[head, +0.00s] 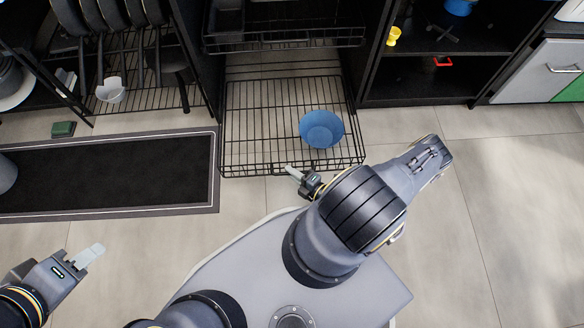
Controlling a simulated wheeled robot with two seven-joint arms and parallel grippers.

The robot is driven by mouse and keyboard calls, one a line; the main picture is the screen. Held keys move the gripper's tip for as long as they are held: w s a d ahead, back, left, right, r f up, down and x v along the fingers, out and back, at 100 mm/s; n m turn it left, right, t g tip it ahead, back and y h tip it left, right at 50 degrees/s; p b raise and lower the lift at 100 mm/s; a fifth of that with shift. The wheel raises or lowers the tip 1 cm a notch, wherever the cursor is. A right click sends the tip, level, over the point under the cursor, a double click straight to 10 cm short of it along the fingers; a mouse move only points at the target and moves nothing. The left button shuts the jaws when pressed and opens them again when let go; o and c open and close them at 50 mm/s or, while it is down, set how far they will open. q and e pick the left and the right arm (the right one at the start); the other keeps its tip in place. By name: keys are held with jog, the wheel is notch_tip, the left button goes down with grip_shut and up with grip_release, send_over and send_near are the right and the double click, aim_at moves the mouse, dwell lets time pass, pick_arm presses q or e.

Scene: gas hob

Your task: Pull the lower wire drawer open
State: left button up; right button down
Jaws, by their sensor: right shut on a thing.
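The lower wire drawer (255,120) is a black wire basket standing well out of the dark cabinet, over the floor. A blue bowl (322,128) sits in its right part. My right gripper (293,171) is at the middle of the drawer's front edge, shut on the front wire. My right arm covers the floor just in front of the drawer's right corner. My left gripper (90,257) is at the lower left, above the floor and away from the drawer. The gap between its fingers cannot be made out.
An upper wire drawer (285,40) is above the lower one, further back. A dark mat (110,175) lies on the floor to the left. A rack with pans (115,95) stands at the left. Open shelves (430,75) are at the right. Floor at the right is clear.

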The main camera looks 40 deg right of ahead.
jog(key=shift+s+a, duration=0.1)
jog(key=shift+s, duration=0.15)
jog(key=c, duration=1.5)
grip_release()
jog(key=p+v, duration=0.1)
jog(key=v, duration=0.6)
jog(key=shift+s+p, duration=0.35)
jog(key=shift+p, duration=0.05)
jog(key=shift+r, duration=0.1)
